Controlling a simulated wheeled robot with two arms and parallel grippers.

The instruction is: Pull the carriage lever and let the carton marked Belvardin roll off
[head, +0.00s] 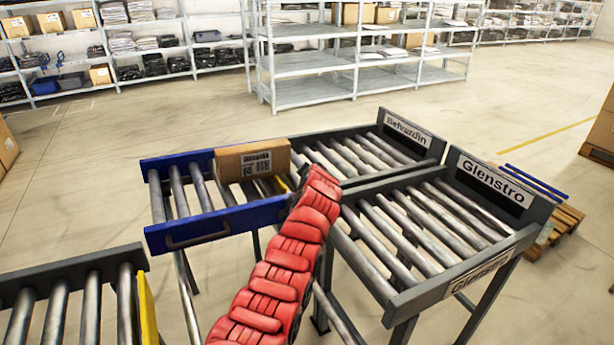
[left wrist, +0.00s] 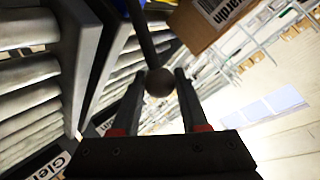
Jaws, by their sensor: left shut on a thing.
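The brown carton (head: 240,165) sits on the rollers of the blue-sided carriage (head: 200,227), at its right end; its label is small in the head view. In the left wrist view the carton (left wrist: 185,22) shows at the top, with part of a printed name. The carriage lines up with the roller lane marked Belvardin (head: 408,132). A yellow piece shows between carton and lane. The carriage lever (left wrist: 140,35), a dark rod with a round knob, is between the fingers of my left gripper (left wrist: 161,76), which is shut on it. My red left arm hides the lever in the head view.
The Glenstro lane (head: 400,240) lies to the right of and nearer than the Belvardin lane. A grey infeed conveyor (head: 70,275) with a yellow end stop (head: 147,310) is at lower left. Shelves (head: 310,90) and a pallet (head: 555,225) stand beyond on open floor.

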